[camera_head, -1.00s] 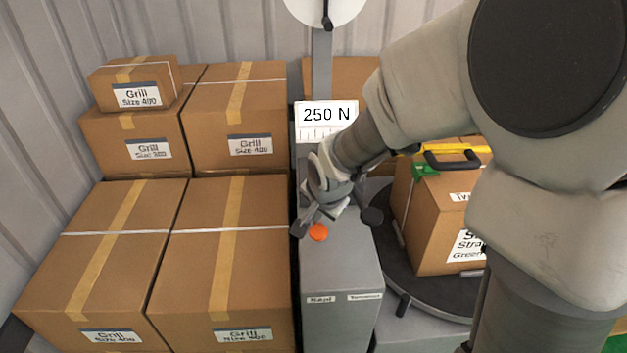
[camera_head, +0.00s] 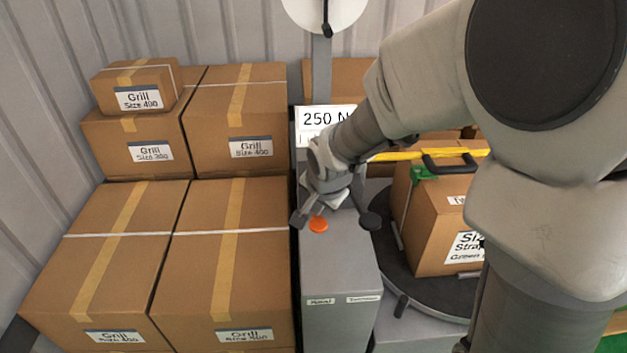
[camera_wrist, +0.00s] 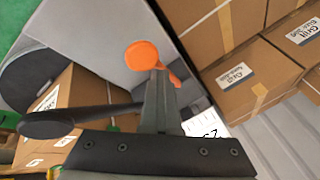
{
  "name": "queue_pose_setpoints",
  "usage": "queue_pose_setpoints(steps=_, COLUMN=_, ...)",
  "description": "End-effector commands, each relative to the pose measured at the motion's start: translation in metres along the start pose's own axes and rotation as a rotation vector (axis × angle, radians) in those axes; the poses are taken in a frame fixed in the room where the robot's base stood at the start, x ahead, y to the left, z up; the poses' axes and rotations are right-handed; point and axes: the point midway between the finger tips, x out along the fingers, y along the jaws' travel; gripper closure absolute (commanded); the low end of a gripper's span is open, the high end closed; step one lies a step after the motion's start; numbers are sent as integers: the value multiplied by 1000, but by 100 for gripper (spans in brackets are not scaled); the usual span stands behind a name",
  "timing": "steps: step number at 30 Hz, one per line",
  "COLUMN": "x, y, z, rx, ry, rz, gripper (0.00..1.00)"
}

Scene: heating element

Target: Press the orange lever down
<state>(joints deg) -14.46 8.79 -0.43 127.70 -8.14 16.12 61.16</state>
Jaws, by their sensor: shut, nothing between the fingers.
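The orange lever (camera_head: 318,224) has a round knob and stands on top of the grey machine housing (camera_head: 340,268). In the wrist view its knob (camera_wrist: 145,55) is just beyond my fingertips, with part of its orange stem to the right. My gripper (camera_head: 322,203) is at the lever's far side in the head view. In the wrist view my gripper (camera_wrist: 158,74) is shut and empty, its tips overlapping the lower edge of the knob. I cannot tell whether they touch it.
A black-handled lever (camera_head: 371,220) stands right of the orange one; a dark lever end (camera_head: 298,220) is at its left. Stacked cardboard boxes (camera_head: 105,255) fill the left side. A strapped box (camera_head: 432,232) sits on a dark turntable (camera_head: 425,297) at the right.

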Motion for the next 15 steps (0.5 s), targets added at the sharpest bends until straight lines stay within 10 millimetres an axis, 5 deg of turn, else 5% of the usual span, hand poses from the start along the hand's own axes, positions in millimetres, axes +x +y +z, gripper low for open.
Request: queue_pose_setpoints(steps=15, x=-18, y=-12, z=-12, rx=0, ry=-1, rz=1, gripper=100)
